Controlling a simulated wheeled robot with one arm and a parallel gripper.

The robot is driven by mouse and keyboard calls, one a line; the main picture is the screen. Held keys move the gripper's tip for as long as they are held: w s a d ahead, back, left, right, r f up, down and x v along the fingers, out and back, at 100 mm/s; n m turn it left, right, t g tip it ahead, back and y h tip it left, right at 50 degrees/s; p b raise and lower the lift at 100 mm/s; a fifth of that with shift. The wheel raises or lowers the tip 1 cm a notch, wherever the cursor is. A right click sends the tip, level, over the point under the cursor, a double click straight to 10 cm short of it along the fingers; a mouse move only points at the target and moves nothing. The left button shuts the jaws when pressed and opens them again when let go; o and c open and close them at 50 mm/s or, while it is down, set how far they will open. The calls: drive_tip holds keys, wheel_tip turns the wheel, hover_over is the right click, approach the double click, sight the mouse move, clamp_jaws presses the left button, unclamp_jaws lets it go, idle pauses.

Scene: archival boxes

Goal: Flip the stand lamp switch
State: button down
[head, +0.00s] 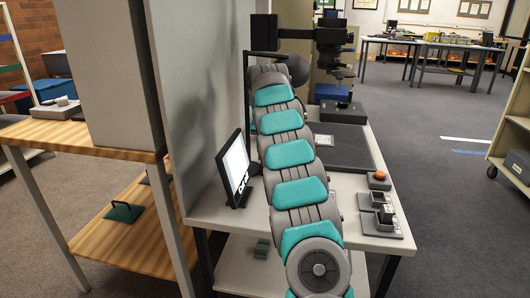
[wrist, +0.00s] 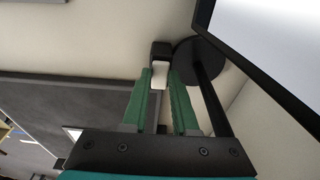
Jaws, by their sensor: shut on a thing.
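The stand lamp (head: 247,105) shows in the head view as a thin dark pole with a dome-shaped head, left of my arm. In the wrist view its round black base (wrist: 190,52) and dark pole lie just right of my gripper. A small black switch block (wrist: 161,48) with a white switch piece (wrist: 160,74) sits beside the base. My gripper (wrist: 161,78) has its green fingers on either side of the white piece and is shut on it. My arm hides the gripper and the switch in the head view.
A tablet-like screen (head: 236,168) stands on the white table at left; its dark edge (wrist: 265,65) is close right of the lamp pole in the wrist view. A dark mat (head: 345,147) lies right of my arm. A grey panel (head: 190,80) rises at left. Small devices (head: 382,215) sit at the front right.

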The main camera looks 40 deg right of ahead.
drive_tip(key=c, duration=0.9)
unclamp_jaws()
drive_tip(key=shift+s+f, duration=0.15)
drive_tip(key=shift+s, duration=0.05)
drive_tip(key=shift+o, duration=1.1)
drive_tip(key=shift+w, duration=0.1)
drive_tip(key=shift+f+b, duration=0.1)
drive_tip(key=shift+b, duration=0.85)
drive_tip(key=shift+t+h+b, duration=0.3)
drive_tip(key=shift+h+b, duration=0.1)
drive_tip(key=shift+b, duration=0.6)
drive_tip(key=shift+w+d+r+h+b, duration=0.15)
drive_tip(key=shift+d+r+h+b, duration=0.25)
drive_tip(key=shift+d+b, duration=0.1)
drive_tip(key=shift+t, duration=0.3)
drive_tip(key=shift+a+f, duration=0.1)
drive_tip(key=shift+f, duration=0.05)
